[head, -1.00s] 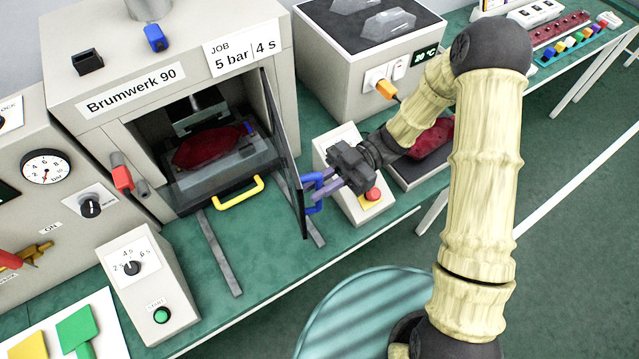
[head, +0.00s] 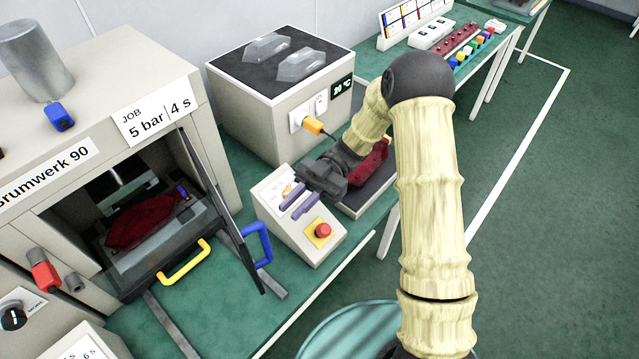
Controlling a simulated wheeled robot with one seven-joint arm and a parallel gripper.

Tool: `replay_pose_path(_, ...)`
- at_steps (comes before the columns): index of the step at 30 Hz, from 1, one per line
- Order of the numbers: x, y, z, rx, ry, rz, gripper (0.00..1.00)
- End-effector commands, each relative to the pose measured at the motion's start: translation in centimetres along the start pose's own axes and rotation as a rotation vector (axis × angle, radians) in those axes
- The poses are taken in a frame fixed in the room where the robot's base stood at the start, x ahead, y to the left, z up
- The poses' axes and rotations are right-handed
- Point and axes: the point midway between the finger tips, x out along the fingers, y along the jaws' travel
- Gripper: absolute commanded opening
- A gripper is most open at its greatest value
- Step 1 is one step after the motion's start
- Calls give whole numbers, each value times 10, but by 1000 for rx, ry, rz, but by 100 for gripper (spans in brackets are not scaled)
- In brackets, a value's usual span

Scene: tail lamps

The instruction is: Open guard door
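The guard door (head: 222,212) of the Brumwerk 90 press is a dark, thin panel hinged at the right side of the opening. It stands swung wide open, seen nearly edge-on. Its blue handle (head: 264,245) is on the door's right face. My gripper (head: 296,206), with two purple fingers, is to the right of and above the handle, apart from it. The fingers are spread with nothing visible between them. Inside the open press, a red lamp part (head: 146,222) sits on a tray with a yellow handle (head: 184,264).
A control box with a red stop button (head: 323,230) stands just under my gripper. A heating box (head: 277,95) is behind it. A dark tray with a red part (head: 374,158) lies beside my forearm. Dark rails (head: 171,325) run forward from the press.

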Motion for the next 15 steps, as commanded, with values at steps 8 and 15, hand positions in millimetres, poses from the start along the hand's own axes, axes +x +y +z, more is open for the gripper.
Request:
replay_pose_path(8, -57, 0, 3, -2, -2, 3, 20)
replay_pose_path(15, -81, 0, 1, 0, 1, 0, 20)
